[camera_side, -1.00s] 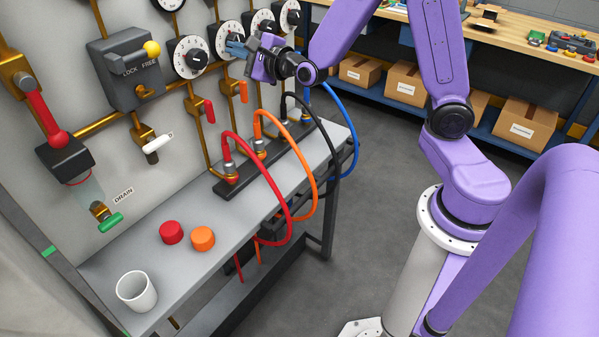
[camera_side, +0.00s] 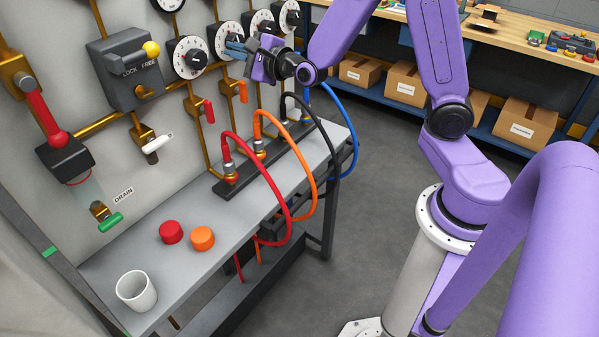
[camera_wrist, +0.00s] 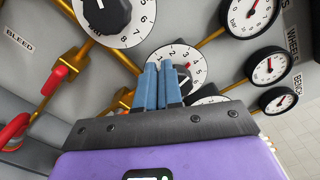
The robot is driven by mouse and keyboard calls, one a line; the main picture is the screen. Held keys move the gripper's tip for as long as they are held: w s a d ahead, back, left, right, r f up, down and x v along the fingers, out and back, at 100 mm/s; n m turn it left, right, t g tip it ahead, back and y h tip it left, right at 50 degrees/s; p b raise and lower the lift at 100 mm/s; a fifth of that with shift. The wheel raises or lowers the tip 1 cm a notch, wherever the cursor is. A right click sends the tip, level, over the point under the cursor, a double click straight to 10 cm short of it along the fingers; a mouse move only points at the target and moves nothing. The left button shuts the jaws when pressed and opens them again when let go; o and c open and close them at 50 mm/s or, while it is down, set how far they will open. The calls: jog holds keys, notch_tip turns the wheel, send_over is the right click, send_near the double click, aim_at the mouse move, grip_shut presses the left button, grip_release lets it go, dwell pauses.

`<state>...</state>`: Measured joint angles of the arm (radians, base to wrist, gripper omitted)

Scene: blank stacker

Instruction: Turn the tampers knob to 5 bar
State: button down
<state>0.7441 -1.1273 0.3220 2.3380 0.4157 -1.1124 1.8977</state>
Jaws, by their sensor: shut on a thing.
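My gripper (camera_side: 236,47) is at the second dial from the left in the row on the panel, its blue fingers shut on that dial's black knob (camera_wrist: 184,86). In the wrist view the fingers (camera_wrist: 165,72) cover the left and lower part of the face and much of the knob. I cannot read the knob's exact setting or its name label.
A larger knob dial (camera_wrist: 104,12) is close at the left. Pressure gauges (camera_wrist: 268,66) sit at the right. Below are a red lever (camera_side: 209,111), an orange lever (camera_side: 243,91) and hoses (camera_side: 287,195). A white cup (camera_side: 136,291) and two caps stand on the bench.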

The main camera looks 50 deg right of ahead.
jog(key=shift+w+d+r, duration=0.4)
jog(key=shift+r, duration=0.1)
jog(key=shift+d+r+h, duration=0.35)
jog(key=shift+r+h, duration=0.05)
jog(key=shift+r, duration=0.25)
jog(key=shift+d+r, duration=0.3)
jog(key=shift+r, duration=0.05)
jog(key=shift+d+r, duration=0.1)
jog(key=shift+r, duration=0.1)
jog(key=s, duration=0.3)
jog(key=s+a, duration=0.1)
jog(key=s, duration=0.1)
jog(key=shift+s+a+f, duration=0.1)
jog(key=shift+s+f, duration=0.1)
jog(key=shift+s, duration=0.2)
dwell(0.4)
jog(key=shift+f, duration=0.15)
